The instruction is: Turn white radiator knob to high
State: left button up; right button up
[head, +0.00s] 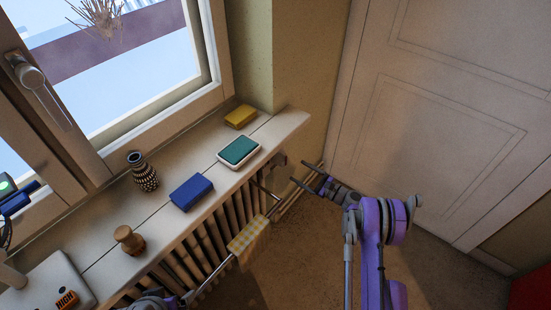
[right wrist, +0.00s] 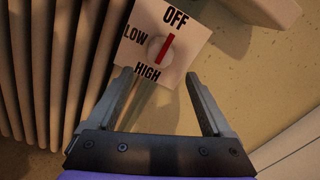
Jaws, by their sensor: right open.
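The white radiator knob (right wrist: 160,49) shows in the right wrist view on a white square plate (right wrist: 187,66) marked OFF, LOW and HIGH. Its red bar slants, with the upper end towards OFF at the top; LOW is at the left and HIGH at the bottom. My right gripper (right wrist: 158,74) is open and empty, its fingertips just below the knob in that view, apart from it. In the head view my right gripper (head: 298,172) is by the radiator's far end; I cannot make out the knob there. My left gripper's fingers are not seen.
The radiator (head: 207,248) runs under the windowsill (head: 285,125). A rail with a yellow checked cloth (head: 248,240) is in front of it. On the sill are a vase (head: 143,172), a blue block (head: 191,192), a green-topped box (head: 239,151) and a yellow sponge (head: 240,116). Floor is clear at right.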

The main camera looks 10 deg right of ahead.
aim_at(286, 163)
jog(key=p+x, duration=0.1)
jog(key=x, duration=0.9)
jog(key=shift+a+r, duration=0.1)
